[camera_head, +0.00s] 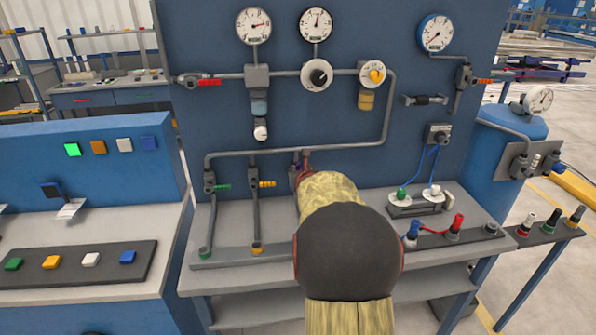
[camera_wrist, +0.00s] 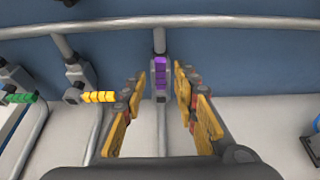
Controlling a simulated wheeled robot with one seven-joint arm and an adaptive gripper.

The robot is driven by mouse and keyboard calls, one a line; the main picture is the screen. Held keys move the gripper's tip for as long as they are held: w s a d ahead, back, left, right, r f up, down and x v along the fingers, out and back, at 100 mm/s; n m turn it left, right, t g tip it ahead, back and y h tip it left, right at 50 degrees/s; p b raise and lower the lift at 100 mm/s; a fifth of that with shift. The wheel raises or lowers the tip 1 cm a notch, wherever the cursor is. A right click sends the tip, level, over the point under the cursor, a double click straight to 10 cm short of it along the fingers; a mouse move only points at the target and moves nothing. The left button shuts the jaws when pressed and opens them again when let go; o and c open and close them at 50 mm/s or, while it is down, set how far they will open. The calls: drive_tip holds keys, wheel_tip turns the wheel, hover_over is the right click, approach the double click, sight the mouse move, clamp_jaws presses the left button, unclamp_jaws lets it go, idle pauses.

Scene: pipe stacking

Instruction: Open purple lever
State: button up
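The purple lever (camera_wrist: 160,72) is in the middle of the wrist view, on a grey valve on a vertical pipe. It lies in line with that pipe. My gripper (camera_wrist: 160,88) is open, with one yellow-padded finger on each side of the lever. Clear gaps show between the lever and both fingers, and nothing is held. In the head view my arm and gripper cover most of this valve, so the lever is largely hidden there.
A yellow lever (camera_wrist: 99,97) and a green lever (camera_wrist: 19,98) stick out sideways from neighbouring valves to the left. A horizontal pipe (camera_wrist: 220,22) runs above. A blue panel with gauges (camera_head: 437,33) rises behind the grey bench (camera_head: 225,277). Red and blue plugs stand at right.

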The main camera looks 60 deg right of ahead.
drive_tip(key=v, duration=0.3)
drive_tip(key=shift+s+a, duration=0.1)
drive_tip(key=shift+a, duration=0.05)
idle(0.5)
